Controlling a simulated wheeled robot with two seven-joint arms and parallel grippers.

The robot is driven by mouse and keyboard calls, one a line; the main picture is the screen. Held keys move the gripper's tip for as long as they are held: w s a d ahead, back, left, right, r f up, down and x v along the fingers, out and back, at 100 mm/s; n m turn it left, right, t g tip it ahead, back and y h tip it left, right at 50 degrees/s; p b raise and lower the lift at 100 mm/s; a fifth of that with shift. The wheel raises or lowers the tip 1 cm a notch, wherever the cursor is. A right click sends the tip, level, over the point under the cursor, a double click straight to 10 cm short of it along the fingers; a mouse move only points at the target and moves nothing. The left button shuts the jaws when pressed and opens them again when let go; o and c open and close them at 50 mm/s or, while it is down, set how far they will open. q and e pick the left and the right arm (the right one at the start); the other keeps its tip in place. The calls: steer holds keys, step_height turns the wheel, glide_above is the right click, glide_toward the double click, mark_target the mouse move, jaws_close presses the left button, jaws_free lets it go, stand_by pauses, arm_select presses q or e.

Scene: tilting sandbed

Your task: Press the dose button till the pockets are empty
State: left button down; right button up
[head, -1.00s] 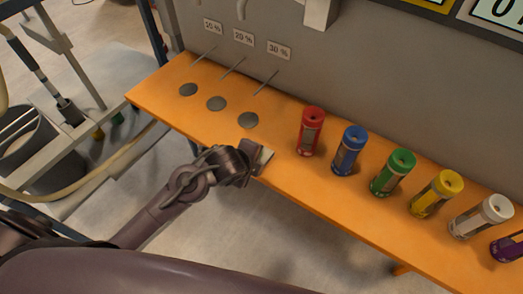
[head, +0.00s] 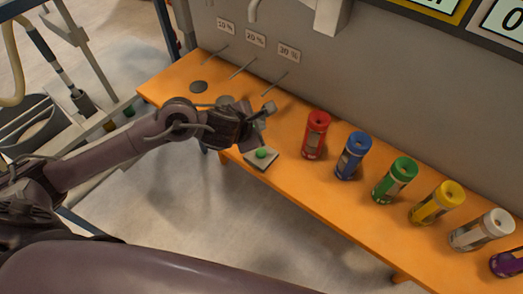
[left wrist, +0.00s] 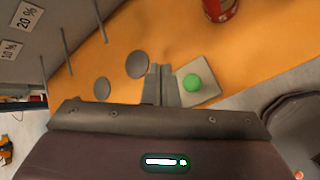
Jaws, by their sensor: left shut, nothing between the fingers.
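The dose button is a green dome (head: 262,153) on a grey square plate (head: 252,161) at the bench's front edge. It also shows in the left wrist view (left wrist: 193,82), just right of my fingertips. My left gripper (head: 266,111) is shut and empty, above and behind the button in the head view, apart from it. The closed fingers also show in the left wrist view (left wrist: 161,70). Grey round spots (head: 198,87) lie on the bench below the percent labels; one is hidden behind my gripper. Whether these are the pockets I cannot tell. My right gripper is not in view.
A red canister (head: 316,135), a blue one (head: 353,156) and several others stand along the orange bench (head: 330,195). Thin rods (head: 243,67) reach from the grey wall above the spots. Displays are cut off at top right. Open floor lies in front.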

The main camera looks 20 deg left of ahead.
mark_target(259, 155)
arm_select(q)
steer(key=shift+a+f, duration=0.1)
step_height(259, 155, down, 8)
steer(key=b, duration=0.7)
steer(key=shift+f, duration=0.1)
steer(key=shift+f+b, duration=0.3)
steer(key=shift+r, duration=0.1)
stand_by(0.3)
stand_by(1.2)
steer(key=shift+f+b, duration=0.45)
steer(key=shift+b, duration=0.1)
